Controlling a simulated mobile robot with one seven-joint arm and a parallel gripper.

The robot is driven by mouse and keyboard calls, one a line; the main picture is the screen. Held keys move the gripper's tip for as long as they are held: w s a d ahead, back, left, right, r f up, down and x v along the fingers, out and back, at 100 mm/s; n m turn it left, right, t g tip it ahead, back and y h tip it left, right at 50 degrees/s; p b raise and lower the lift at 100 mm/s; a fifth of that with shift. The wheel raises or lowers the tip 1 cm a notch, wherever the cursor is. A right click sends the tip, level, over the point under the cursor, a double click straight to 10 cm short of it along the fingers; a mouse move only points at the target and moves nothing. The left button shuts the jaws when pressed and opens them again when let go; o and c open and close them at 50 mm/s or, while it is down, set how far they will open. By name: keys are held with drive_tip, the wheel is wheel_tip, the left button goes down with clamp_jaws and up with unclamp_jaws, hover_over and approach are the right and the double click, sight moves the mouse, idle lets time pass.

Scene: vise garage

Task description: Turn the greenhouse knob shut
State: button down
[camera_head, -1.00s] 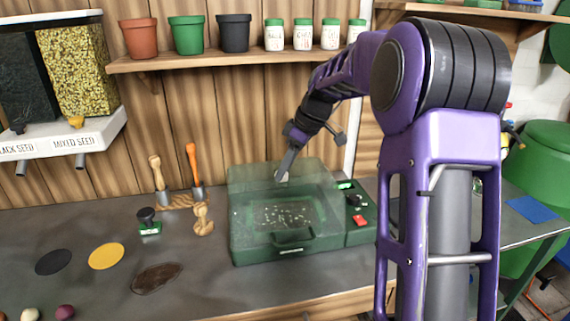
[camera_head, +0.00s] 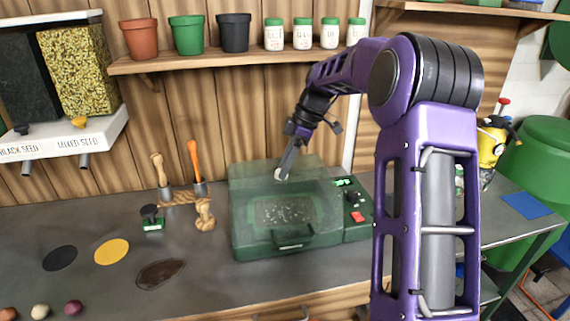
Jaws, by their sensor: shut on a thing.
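The greenhouse (camera_head: 262,240) is a dark green box with a clear, green-tinted lid and a front handle, standing on the workbench. My gripper (camera_head: 283,172) comes down from the upper right to the top of the lid. It is shut on a small pale knob (camera_head: 280,176) there, mostly hidden by the fingers. The knob's exact angle is too small to tell. On the control panel at the greenhouse's right are a black dial (camera_head: 352,198), a red switch (camera_head: 357,216) and a lit green display (camera_head: 344,182).
A tool holder (camera_head: 180,197) with wooden-handled tools and a stamp (camera_head: 151,218) stand left of the greenhouse. A shelf (camera_head: 200,63) with pots and jars hangs above. Seed dispensers (camera_head: 65,135) are at left. Several discs lie on the bench (camera_head: 110,285).

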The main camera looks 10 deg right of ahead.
drive_tip(key=shift+c, duration=2.4)
unclamp_jaws()
drive_tip(key=p+v, duration=0.2)
drive_tip(key=v, duration=1.5)
drive_tip(key=shift+r+p, duration=0.2)
drive_tip(key=shift+p, duration=0.15)
